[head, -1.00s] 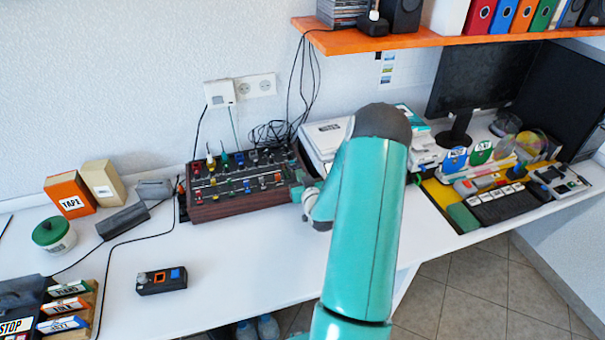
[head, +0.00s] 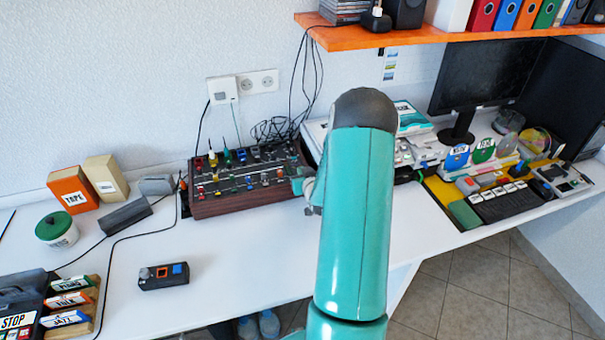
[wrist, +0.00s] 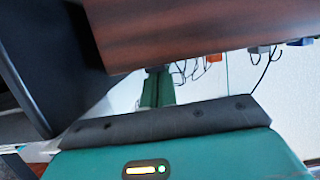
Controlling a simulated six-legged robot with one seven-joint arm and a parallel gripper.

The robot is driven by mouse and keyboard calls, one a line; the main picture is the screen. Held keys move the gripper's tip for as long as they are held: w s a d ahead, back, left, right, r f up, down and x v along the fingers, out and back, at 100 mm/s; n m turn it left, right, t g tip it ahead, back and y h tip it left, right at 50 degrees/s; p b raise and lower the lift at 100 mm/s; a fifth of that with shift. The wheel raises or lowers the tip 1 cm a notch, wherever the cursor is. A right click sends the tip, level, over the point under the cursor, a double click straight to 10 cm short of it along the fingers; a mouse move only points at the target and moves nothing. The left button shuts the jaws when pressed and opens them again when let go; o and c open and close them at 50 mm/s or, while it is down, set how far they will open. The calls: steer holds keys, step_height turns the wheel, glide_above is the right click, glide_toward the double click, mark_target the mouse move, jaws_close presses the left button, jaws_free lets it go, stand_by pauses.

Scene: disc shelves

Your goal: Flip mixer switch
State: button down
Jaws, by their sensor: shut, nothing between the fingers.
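The mixer (head: 246,203) is a dark panel with a wooden-brown front, standing on the white desk against the wall. Its top carries rows of small coloured knobs and switches. In the wrist view its brown wooden side (wrist: 190,32) fills the top, with a few knobs at its edge. My gripper (wrist: 158,86) is shut and empty, its fingertips close to the wooden side. In the head view my gripper (head: 297,183) is at the mixer's right end, partly hidden by my arm. I cannot tell whether it touches the mixer or which switch is which.
White equipment (head: 315,135) stands right of the mixer, partly behind my arm. A small black box (head: 163,277) with coloured buttons lies front left, with cables nearby. An orange shelf (head: 420,38) hangs above.

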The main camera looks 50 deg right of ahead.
steer(key=shift+f, duration=0.1)
stand_by(0.3)
steer(key=shift+r, duration=0.75)
steer(key=shift+r, duration=0.15)
